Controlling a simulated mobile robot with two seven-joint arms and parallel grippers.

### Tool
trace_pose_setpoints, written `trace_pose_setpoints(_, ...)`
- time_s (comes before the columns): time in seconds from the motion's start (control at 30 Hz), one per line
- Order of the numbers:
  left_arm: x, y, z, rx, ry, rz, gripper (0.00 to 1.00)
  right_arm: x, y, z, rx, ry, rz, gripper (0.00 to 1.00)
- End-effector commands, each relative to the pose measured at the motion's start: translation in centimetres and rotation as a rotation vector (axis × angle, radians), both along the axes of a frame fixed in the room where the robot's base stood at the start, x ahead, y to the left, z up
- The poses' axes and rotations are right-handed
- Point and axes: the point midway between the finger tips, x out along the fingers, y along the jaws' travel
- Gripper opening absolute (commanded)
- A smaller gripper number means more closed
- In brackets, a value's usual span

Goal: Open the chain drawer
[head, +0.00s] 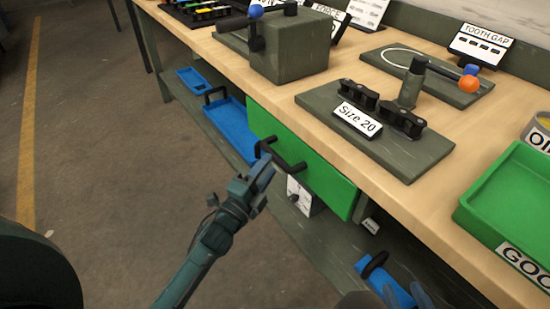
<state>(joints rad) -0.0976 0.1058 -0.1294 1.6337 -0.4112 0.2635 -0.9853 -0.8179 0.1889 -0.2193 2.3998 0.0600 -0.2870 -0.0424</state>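The green drawer front (323,178) is set under the front edge of the workbench and looks shut. Its black bar handle (289,163) sticks out from the front. My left gripper (264,174) is at the handle's left end, with its fingertips overlapping that end in the head view. I cannot tell whether they touch it or how far apart the fingers are. What looks like my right gripper (409,296) shows only in part at the bottom edge, low in front of the bench; its opening is unclear.
On the bench stand a "Size 20" chain fixture (400,155), a grey block with a lever (290,55) and a green tray (505,190). Blue trays (236,128) and a white dial box (302,194) are on the shelf below. The floor at left is clear.

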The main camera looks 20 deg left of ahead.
Motion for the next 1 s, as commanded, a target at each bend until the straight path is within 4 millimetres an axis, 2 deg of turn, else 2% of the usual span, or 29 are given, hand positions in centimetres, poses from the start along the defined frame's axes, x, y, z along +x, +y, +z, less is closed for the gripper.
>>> trace_pose_setpoints(0.1,2.1,-0.6,0.4,0.0,-0.001,-0.001,0.4,0.1,0.1,-0.3,-0.005,0.0,0.003,0.36)
trace_pose_setpoints(0.23,3.5,-0.9,0.6,-0.001,0.0,0.0,0.4,0.1,0.1,-0.4,-0.008,0.0,0.006,0.36)
trace_pose_setpoints(0.4,4.2,-1.2,0.8,-0.002,0.002,0.001,0.4,0.1,0.1,-0.5,-0.01,0.0,0.006,0.36)
trace_pose_setpoints(0.67,4.3,-1.2,0.8,-0.002,0.003,0.0,0.39,0.1,0.1,-0.5,-0.01,0.001,0.007,0.36)
trace_pose_setpoints(1.0,4.3,-1.2,0.8,-0.002,0.003,0.0,0.11,0.1,0.2,-0.5,-0.01,0.002,0.008,0.36)
